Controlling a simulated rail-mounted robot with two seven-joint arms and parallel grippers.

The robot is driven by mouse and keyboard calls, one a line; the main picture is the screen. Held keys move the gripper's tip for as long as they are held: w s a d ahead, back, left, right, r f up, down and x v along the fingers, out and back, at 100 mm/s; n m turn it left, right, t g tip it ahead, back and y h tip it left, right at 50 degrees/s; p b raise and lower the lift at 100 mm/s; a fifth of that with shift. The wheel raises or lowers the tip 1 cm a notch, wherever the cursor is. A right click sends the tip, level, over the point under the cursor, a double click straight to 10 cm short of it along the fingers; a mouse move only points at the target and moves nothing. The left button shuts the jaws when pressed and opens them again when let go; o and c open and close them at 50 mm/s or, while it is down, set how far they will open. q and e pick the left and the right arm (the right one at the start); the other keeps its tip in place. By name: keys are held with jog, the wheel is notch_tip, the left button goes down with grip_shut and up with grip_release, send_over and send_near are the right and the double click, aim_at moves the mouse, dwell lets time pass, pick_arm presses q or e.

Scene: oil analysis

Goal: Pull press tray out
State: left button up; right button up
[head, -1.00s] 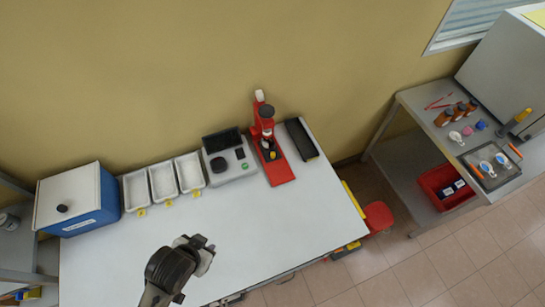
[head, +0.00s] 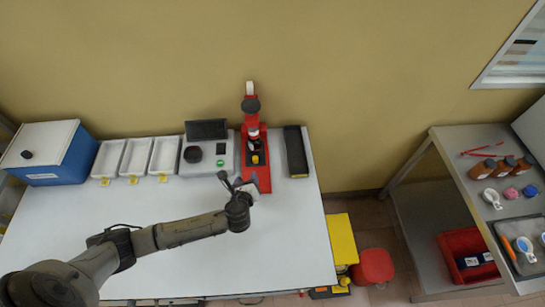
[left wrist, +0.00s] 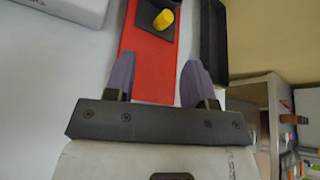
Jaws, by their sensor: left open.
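The red press (head: 249,118) stands at the back of the white table, its red base reaching forward. A black piece (left wrist: 178,22) with a yellow knob (left wrist: 163,20) sits on this base; the knob also shows in the head view (head: 255,159). I cannot tell whether the black piece is the press tray. My left gripper (head: 238,182) is at the front end of the base. In the left wrist view its two purple-grey fingers (left wrist: 158,78) are open, on either side of the red base's near end, with nothing held. My right gripper is out of view.
A long black tray (head: 295,152) lies right of the press. A scale (head: 207,160) stands left of it, then white trays (head: 136,158) and a blue box (head: 50,155). The table's front middle is clear. A red stool (head: 374,266) stands beyond the right edge.

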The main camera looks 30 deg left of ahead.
aim_at(255, 159)
pick_arm(q)
jog(key=m, duration=0.3)
jog(key=shift+s+r+m+t+h, duration=0.1)
jog(key=shift+r+m+t+h, duration=0.1)
jog(key=shift+m+t+h, duration=0.15)
jog(key=shift+m, duration=0.55)
jog(key=shift+w+a+f+m, duration=0.15)
jog(key=shift+w+f+m, duration=0.1)
jog(key=shift+w+m, duration=0.25)
jog(key=b+x, duration=0.2)
jog(key=x, duration=0.9)
jog(key=shift+x, duration=0.85)
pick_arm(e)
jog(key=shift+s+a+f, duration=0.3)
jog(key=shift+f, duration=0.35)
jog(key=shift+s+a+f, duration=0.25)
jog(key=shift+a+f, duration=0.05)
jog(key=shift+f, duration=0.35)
pick_arm(q)
jog(key=shift+w, duration=0.1)
jog(key=shift+c, duration=0.5)
grip_shut()
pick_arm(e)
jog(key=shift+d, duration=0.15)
